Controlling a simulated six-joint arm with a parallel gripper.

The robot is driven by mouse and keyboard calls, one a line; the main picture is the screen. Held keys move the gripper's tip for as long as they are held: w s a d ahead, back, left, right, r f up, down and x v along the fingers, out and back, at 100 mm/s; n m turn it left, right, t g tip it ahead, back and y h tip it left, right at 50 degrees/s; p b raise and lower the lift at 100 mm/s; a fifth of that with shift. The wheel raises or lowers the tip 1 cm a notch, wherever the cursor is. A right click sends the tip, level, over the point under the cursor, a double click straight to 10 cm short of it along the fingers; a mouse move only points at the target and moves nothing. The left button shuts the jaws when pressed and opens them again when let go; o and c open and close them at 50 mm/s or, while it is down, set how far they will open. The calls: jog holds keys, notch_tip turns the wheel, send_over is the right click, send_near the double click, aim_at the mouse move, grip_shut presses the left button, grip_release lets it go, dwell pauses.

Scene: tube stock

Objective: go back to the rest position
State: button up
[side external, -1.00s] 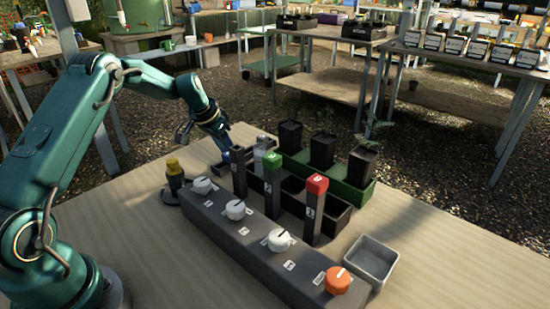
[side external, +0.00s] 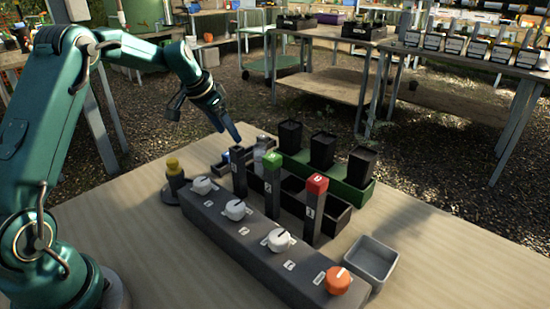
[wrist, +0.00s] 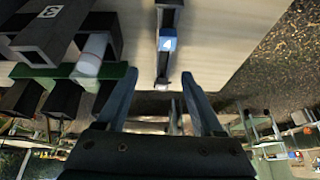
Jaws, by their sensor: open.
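My gripper (side external: 237,139) hangs over the far left of the bench, above the black rack area, with its fingers pointing down and right. In the wrist view its two fingers (wrist: 160,85) stand apart, with nothing held between them. A dark piece with a blue face marked 4 (wrist: 168,44) shows beyond the fingertips, apart from them. Near it in the side view stand a dark square tube without a coloured cap (side external: 239,172), a green-capped tube (side external: 272,180) and a red-capped tube (side external: 314,205), all upright.
A dark panel (side external: 255,240) with several knobs runs along the bench front. A yellow-topped post (side external: 174,180) stands at its left end. A grey open bin (side external: 371,262) sits at right. Black pots (side external: 322,150) stand in a green tray behind.

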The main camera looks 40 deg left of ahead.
jog(key=s+d+r+m+t, duration=0.1)
jog(key=s+d+r, duration=0.3)
jog(key=d+r, duration=0.3)
jog(key=s+d+r+m+t, duration=0.1)
jog(key=s+d+r, duration=0.4)
jog(key=d+r, duration=0.15)
jog(key=s+d+f+n, duration=0.1)
jog(key=s+d+f, duration=0.1)
jog(key=s, duration=0.6)
jog(key=s+d+f+n+g, duration=0.1)
jog(key=s+d+f, duration=0.1)
jog(key=s+f, duration=0.3)
jog(key=s, duration=0.4)
jog(key=shift+d+f+g, duration=0.15)
jog(key=shift+d+g, duration=0.05)
jog(key=shift+g, duration=0.1)
jog(key=shift+s, duration=0.1)
